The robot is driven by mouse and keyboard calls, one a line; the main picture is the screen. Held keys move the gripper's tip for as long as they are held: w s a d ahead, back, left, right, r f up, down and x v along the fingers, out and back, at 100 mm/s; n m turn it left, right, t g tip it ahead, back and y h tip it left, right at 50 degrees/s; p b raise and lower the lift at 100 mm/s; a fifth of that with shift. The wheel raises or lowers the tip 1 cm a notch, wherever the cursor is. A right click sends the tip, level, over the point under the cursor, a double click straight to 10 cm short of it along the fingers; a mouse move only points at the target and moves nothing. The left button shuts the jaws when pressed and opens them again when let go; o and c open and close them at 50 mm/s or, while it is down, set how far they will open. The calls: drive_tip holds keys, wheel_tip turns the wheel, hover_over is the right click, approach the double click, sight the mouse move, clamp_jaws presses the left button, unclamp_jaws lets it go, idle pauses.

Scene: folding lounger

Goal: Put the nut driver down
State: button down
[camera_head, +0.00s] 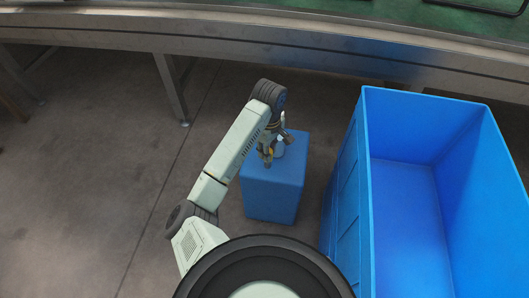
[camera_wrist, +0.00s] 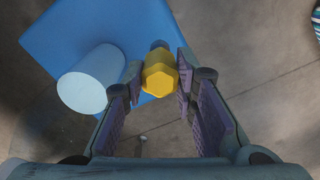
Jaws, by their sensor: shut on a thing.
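The nut driver (camera_wrist: 160,76) shows end-on in the wrist view, with a yellow six-sided handle and a darker part beyond it. My gripper (camera_wrist: 158,68) is shut on it, one finger on each side. In the head view my gripper (camera_head: 271,153) is over the top of a blue block (camera_head: 271,194), which also lies behind the driver in the wrist view (camera_wrist: 95,30). I cannot tell whether the driver touches the block. In the head view the driver is too small and covered to make out clearly.
A pale cylinder (camera_wrist: 82,88) stands on the block, left of the driver in the wrist view. A large open blue bin (camera_head: 405,220) stands to the right and looks empty. A metal-edged bench (camera_head: 300,45) runs along the back. The floor (camera_head: 90,190) at left is clear.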

drive_tip(key=shift+w+a, duration=0.2)
drive_tip(key=shift+a, duration=0.15)
drive_tip(key=f, duration=0.1)
drive_tip(key=f+p, duration=0.1)
drive_tip(key=f, duration=0.1)
drive_tip(key=shift+w+a, duration=0.1)
drive_tip(key=shift+a, duration=0.2)
drive_tip(key=shift+f, duration=0.35)
drive_tip(key=shift+f, duration=0.2)
drive_tip(key=c, duration=1.3)
unclamp_jaws()
drive_tip(key=shift+r, duration=0.1)
wheel_tip(320, 180, up, 12)
drive_tip(key=shift+r+b, duration=0.1)
drive_tip(key=shift+b, duration=0.6)
